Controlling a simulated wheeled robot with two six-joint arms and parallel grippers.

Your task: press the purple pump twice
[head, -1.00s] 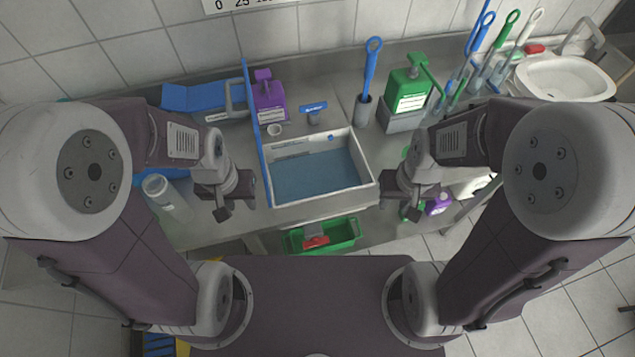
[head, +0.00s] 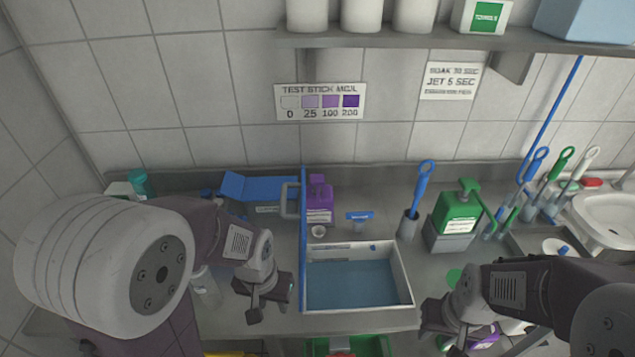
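A purple pump bottle (head: 320,203) with a white label stands upright at the back of the steel counter, just right of a blue upright rod. A small white cup (head: 318,231) sits in front of it. My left gripper (head: 268,299) hangs in front of the counter, left of the basin and well apart from the purple bottle. My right gripper (head: 440,327) is at the basin's lower right, also away from the bottle. Both grippers look empty; their finger gaps are too small and dark to read.
A white basin of blue liquid (head: 358,283) lies in front of the bottle. The blue rod (head: 303,240) stands close by. A blue case (head: 260,192) is to the left. A green pump bottle (head: 457,212) and a blue-handled brush (head: 419,197) stand to the right. A shelf (head: 430,40) runs above.

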